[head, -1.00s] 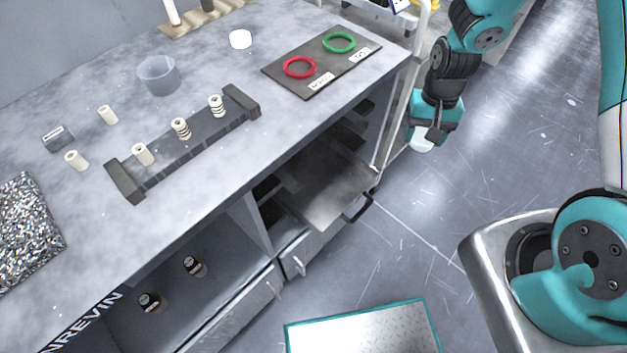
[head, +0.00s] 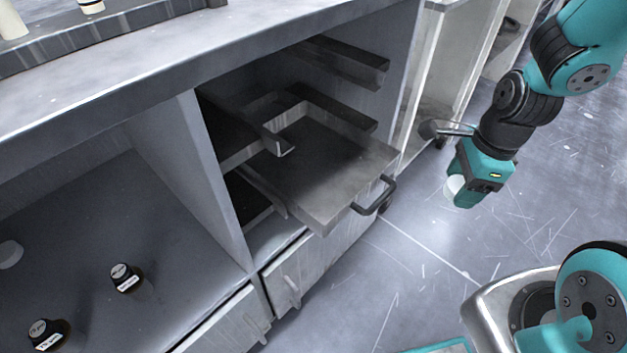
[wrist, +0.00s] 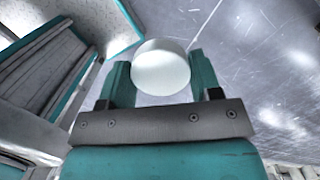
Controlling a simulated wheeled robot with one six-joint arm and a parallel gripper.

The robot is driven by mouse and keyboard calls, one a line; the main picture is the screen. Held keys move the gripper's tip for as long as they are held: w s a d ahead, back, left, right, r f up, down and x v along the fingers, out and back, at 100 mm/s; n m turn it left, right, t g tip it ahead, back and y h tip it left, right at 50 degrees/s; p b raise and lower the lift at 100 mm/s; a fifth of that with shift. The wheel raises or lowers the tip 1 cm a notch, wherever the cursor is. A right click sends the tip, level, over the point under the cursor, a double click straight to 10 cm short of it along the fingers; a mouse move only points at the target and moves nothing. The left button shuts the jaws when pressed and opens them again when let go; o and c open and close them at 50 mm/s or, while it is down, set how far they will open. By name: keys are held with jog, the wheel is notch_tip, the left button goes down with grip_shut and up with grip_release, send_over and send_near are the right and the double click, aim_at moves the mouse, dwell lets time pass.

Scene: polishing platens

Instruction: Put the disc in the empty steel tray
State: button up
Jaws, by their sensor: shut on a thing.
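A white disc (wrist: 161,68) is held between the two teal fingers of my gripper (wrist: 160,78) in the wrist view. In the head view the disc (head: 454,188) shows as a pale round edge at the gripper (head: 462,186), which is over open floor to the right of the cabinet. A flat steel tray (head: 325,170) with a dark handle (head: 374,196) at its front is pulled partly out of the cabinet. Its visible surface is bare; its back part lies in shadow under a rail. My gripper is right of the tray and apart from it.
Grey rails (head: 345,62) stick out above the tray inside the open bay. The worktop edge (head: 180,85) overhangs it. Two dark bottles (head: 125,278) and a pale round thing (head: 10,254) are in the left bay. A pale metal frame (head: 440,75) stands behind. The floor before the tray is clear.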

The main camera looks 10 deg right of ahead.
jog(key=shift+w+a+f, duration=0.1)
jog(key=w+a+p, duration=0.2)
jog(key=p, duration=0.2)
jog(key=b, duration=0.4)
send_over(363, 168)
jog(key=shift+d+f, duration=0.15)
jog(key=shift+s+d+f+b, duration=0.1)
jog(key=shift+f+b, duration=0.1)
jog(key=shift+f, duration=0.2)
jog(key=shift+s+f+b, duration=0.1)
jog(key=shift+f+b, duration=0.05)
jog(key=shift+f, duration=0.2)
notch_tip(363, 168, down, 6)
jog(key=b, duration=0.2)
jog(key=shift+w+r+b, duration=0.15)
jog(key=shift+b, duration=0.25)
jog(key=shift+r, duration=0.2)
jog(key=shift+f, duration=0.15)
jog(key=o, duration=0.7)
